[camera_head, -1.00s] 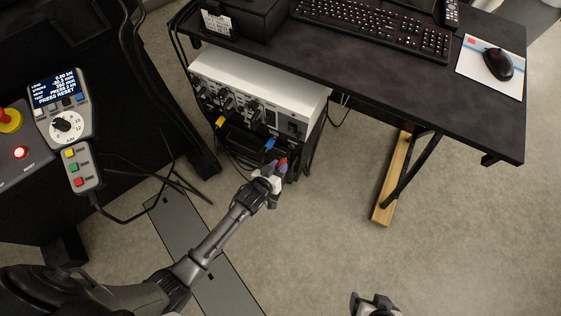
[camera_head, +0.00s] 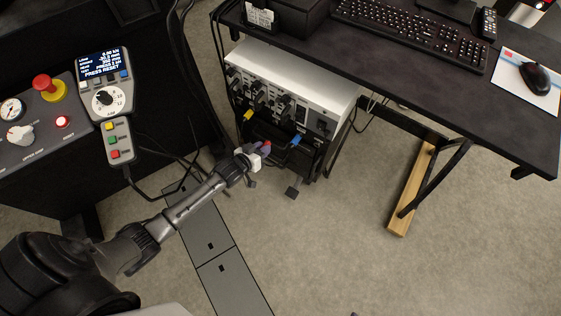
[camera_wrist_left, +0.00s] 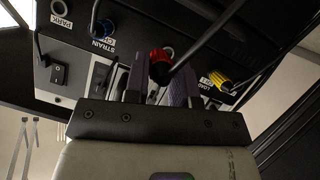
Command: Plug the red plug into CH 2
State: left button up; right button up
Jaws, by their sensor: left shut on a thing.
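My left gripper (camera_head: 261,151) is shut on the red plug (camera_head: 267,145), in front of the instrument box (camera_head: 300,72) under the desk. In the left wrist view the red plug (camera_wrist_left: 160,62) sits between the two purple-grey fingers (camera_wrist_left: 160,88), with a dark cable running from it. A blue plug (camera_wrist_left: 104,28) is at the STRAIN label and a yellow plug (camera_wrist_left: 220,80) at the LOAD label. The panel between them is partly hidden by my fingers. I cannot read a CH 2 mark or tell whether the red plug touches a socket. My right gripper is not clearly seen.
The desk (camera_head: 420,75) overhangs the box, with a keyboard (camera_head: 410,35) and mouse (camera_head: 536,76) on it. A control pendant (camera_head: 103,85) and a red knob (camera_head: 47,86) are at the left. Dark cables hang near my left arm.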

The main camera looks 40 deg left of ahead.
pick_arm(q)
jog(key=w+a+b, duration=0.2)
jog(key=w+b, duration=0.2)
jog(key=w, duration=0.1)
jog(key=shift+w+a+r, duration=0.3)
jog(key=shift+w+r, duration=0.05)
dwell(0.4)
jog(key=o, duration=0.4)
jog(key=shift+c, duration=0.2)
jog(key=c, duration=0.4)
jog(key=shift+o, duration=0.2)
jog(key=shift+w, duration=0.1)
